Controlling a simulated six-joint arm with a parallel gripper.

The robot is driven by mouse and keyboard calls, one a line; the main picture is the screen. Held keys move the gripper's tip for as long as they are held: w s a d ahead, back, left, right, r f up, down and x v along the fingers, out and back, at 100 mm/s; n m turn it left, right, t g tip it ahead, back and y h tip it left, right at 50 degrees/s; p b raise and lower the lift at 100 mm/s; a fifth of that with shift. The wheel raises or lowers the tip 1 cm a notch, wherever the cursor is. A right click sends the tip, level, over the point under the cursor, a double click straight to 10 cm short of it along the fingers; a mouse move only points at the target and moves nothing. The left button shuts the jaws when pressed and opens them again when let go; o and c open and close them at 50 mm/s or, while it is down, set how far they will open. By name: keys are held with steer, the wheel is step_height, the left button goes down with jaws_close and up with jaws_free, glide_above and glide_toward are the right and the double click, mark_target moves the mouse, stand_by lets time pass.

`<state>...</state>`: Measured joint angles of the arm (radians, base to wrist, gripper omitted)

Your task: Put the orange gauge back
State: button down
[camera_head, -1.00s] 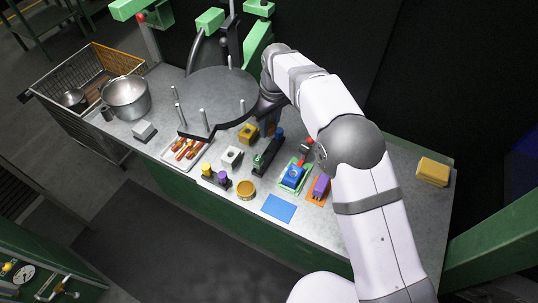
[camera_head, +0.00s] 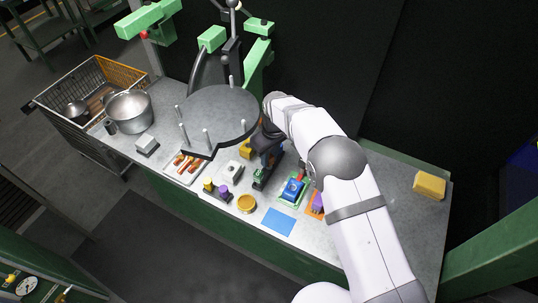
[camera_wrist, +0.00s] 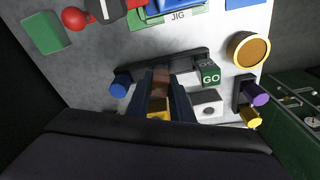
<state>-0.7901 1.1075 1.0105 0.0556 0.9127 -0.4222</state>
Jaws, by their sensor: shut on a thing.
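My gripper (camera_wrist: 161,90) is shut on a brownish-orange piece, the orange gauge (camera_wrist: 160,77), in the wrist view. The gauge sits between the fingertips, over the middle of a long black rack (camera_wrist: 185,58). A green block marked GO (camera_wrist: 209,73) is at one end of the rack and a blue knob (camera_wrist: 121,85) at the other. I cannot tell whether the gauge touches the rack. In the head view my gripper (camera_head: 267,160) is low over the rack (camera_head: 262,183), and the gauge is hidden there.
A white block (camera_head: 230,168) and a yellow block (camera_head: 245,148) stand close beside the rack. A jig with a blue part (camera_head: 292,189) lies to the right. A round grey plate with pegs (camera_head: 218,112) overhangs behind. The bench's right part is mostly clear.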

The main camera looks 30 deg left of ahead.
mark_target(271, 157)
steer(key=shift+f, duration=0.1)
steer(key=shift+f+b, duration=0.4)
steer(key=shift+f, duration=0.1)
steer(key=c, duration=1.6)
jaws_free()
steer(key=shift+o, duration=0.2)
steer(key=shift+r+p, duration=0.45)
steer(key=shift+r, duration=0.2)
steer(key=shift+s+d+r+b, duration=0.15)
steer(key=shift+r+b, duration=0.6)
steer(key=shift+r, duration=1.1)
steer(key=shift+s+d+r+b, duration=0.2)
steer(key=shift+r+b, duration=0.5)
steer(key=shift+r, duration=1.15)
steer(key=shift+w+d, duration=0.1)
steer(key=shift+w, duration=0.1)
